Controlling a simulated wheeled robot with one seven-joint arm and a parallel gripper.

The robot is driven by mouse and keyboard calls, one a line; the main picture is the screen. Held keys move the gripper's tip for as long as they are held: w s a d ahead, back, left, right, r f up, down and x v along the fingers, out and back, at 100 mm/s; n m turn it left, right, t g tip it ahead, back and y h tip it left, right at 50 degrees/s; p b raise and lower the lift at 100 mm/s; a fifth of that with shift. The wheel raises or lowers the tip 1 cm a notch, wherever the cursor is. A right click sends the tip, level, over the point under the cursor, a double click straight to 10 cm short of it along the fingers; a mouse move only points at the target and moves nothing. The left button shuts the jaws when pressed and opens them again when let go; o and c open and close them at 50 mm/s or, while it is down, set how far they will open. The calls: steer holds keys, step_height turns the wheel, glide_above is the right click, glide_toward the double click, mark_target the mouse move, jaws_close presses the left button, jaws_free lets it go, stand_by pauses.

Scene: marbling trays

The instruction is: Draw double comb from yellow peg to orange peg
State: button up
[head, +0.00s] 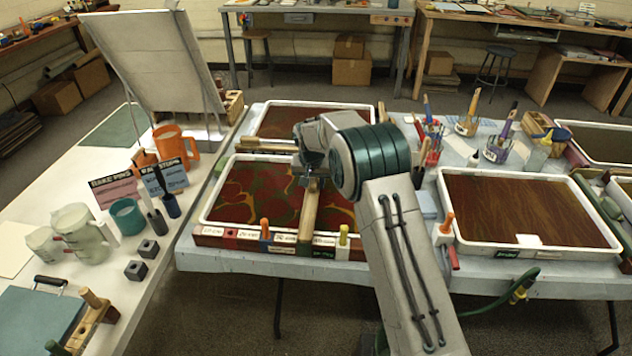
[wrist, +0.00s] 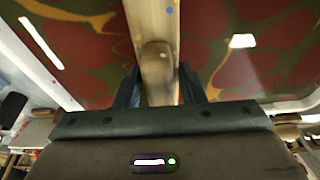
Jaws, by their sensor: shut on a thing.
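My gripper (head: 312,170) is shut on a long wooden bar (head: 309,210), which appears to be the double comb. The bar lies front to back across the near left marbling tray (head: 212,200), with its near end by the front rail. In the wrist view the bar (wrist: 152,25) sits between the two fingers (wrist: 158,88). Any teeth under it are hidden. The orange peg (head: 265,228) stands on the front rail left of the bar. The yellow peg (head: 343,235) stands right of it. The bath is red and green with yellow veins.
A second wooden tool (head: 262,146) lies behind this tray. A brown tray (head: 528,248) stands to the right with another orange peg (head: 447,222) at its corner. Brush pots (head: 498,150) stand behind it. A side table at left holds jugs (head: 80,232) and cups.

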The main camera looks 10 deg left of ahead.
steer(key=shift+s+a+f, duration=0.15)
steer(key=shift+f, duration=0.15)
steer(key=shift+a+f, duration=0.1)
steer(key=shift+a, duration=3.25)
steer(key=shift+p, duration=0.3)
step_height(320, 180, up, 10)
steer(key=p, duration=0.5)
steer(key=shift+w+r, duration=0.2)
steer(key=shift+r, duration=0.05)
